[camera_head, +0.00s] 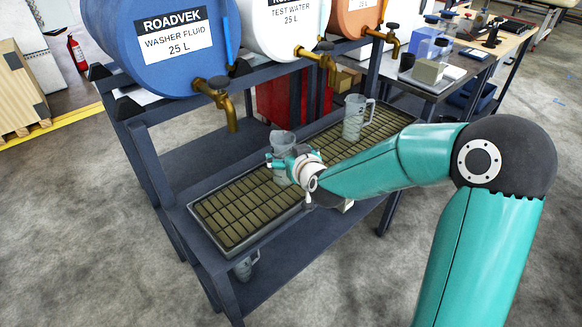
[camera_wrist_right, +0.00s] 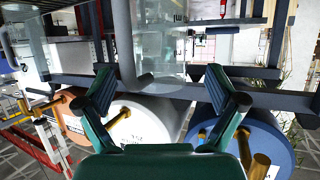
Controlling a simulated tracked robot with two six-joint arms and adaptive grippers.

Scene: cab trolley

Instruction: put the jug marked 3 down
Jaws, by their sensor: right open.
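A clear jug (camera_head: 282,142) stands on the grated drip tray (camera_head: 262,233), partly hidden behind my right gripper (camera_head: 287,162). My right gripper is open, with its fingers around or close beside this jug; I cannot tell whether they touch it. In the right wrist view, a clear jug (camera_wrist_right: 152,45) shows just beyond and between the parted fingers of the right gripper (camera_wrist_right: 160,88). No number is readable on it. A second clear jug (camera_head: 354,118) stands upright farther back on the tray. My left gripper is not in view.
Brass taps (camera_head: 218,97) of the blue washer fluid barrel (camera_head: 175,45) and white test water barrel (camera_head: 283,28) hang above the tray. Another jug (camera_head: 246,266) sits on the lower shelf. The tray's near left part is bare.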

